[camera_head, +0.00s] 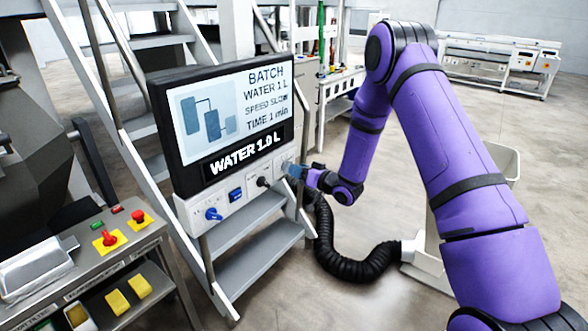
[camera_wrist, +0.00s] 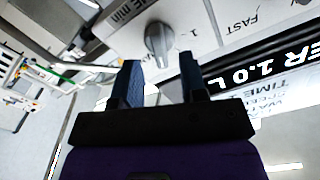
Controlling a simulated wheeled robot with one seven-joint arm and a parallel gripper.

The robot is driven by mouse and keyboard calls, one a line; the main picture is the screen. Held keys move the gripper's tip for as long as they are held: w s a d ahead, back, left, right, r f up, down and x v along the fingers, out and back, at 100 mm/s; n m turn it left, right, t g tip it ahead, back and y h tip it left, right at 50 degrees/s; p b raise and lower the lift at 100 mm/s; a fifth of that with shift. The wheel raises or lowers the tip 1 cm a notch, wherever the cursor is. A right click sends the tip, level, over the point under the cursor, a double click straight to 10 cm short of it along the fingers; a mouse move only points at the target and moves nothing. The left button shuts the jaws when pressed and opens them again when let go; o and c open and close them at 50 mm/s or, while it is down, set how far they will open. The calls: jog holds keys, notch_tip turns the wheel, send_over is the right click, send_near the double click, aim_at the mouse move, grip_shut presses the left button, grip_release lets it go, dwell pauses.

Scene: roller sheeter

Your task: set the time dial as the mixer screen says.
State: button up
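The mixer screen (camera_head: 235,105) reads BATCH, WATER 1 L, SPEED SLOW, TIME 1 min, with WATER 1.0 L in a band below. The time dial (camera_wrist: 159,42) is a grey knob on the light panel in the wrist view, beside lettering ending in "ME min" and a mark like 1. Its exact setting is hard to read. My gripper (camera_wrist: 160,80) is open, with its two blue fingers pointing at the dial, which shows just beyond and between the fingertips. In the head view my gripper (camera_head: 292,170) is at the panel's right end and largely hides the dial.
The control panel (camera_head: 238,208) also holds a blue knob (camera_head: 213,214), a blue switch (camera_head: 235,194) and a black knob (camera_head: 262,181). Steps (camera_head: 255,265) stand close behind. A black hose (camera_head: 350,268) lies below my arm.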

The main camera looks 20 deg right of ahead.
jog(key=shift+x, duration=1.1)
grip_shut()
